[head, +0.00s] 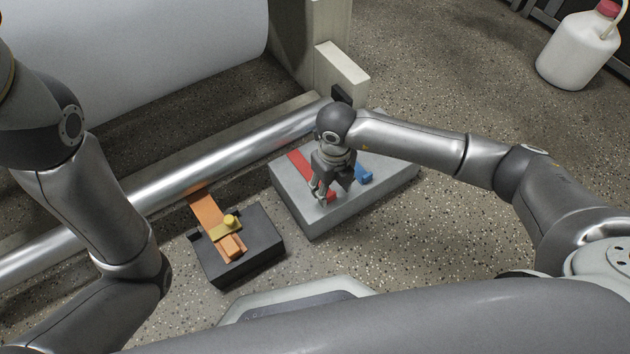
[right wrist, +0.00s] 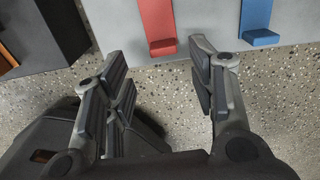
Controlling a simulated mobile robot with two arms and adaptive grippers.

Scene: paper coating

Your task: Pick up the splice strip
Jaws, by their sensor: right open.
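Two strips lie on a light grey block (head: 315,225): a red strip (head: 299,161) and, to its right, a blue strip (head: 365,175). I cannot tell which is the splice strip. Each has a raised tab at its near end. My right gripper (head: 323,195) points down over the block by the red strip's near end and hides part of it. In the right wrist view, the gripper (right wrist: 160,62) is open and empty, and the red strip (right wrist: 157,22) shows beyond the gap between its fingers. The blue strip (right wrist: 256,20) is right of them. My left gripper is out of view.
A dark block (head: 265,255) left of the grey block holds an orange strip (head: 207,212) under a brass clamp with a knob (head: 231,220). A shiny metal roller (head: 180,180) runs behind. A white jug (head: 578,50) stands far right on the speckled floor.

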